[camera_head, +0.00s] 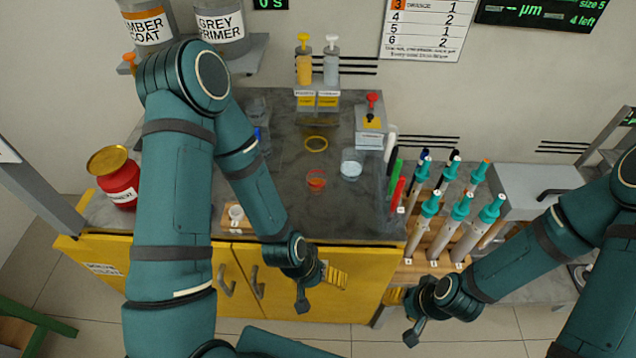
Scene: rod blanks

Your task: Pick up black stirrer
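Several slim stirrers stand near the bench's right edge: a white one (391,142), a green one (395,168) and a red one (398,192). A thin dark stick (410,187), which may be the black stirrer, shows just right of the red one, partly hidden in the cluster. My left gripper (316,288) is low in front of the yellow cabinet, apart from the stirrers; it looks open and empty. My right gripper (405,315) is low, below the stirrers and in front of the cabinet's right end; it also looks open and empty.
Several teal-topped tools (461,208) stand in a wooden rack (408,272) right of the stirrers. A red jar (118,185) is at the left.

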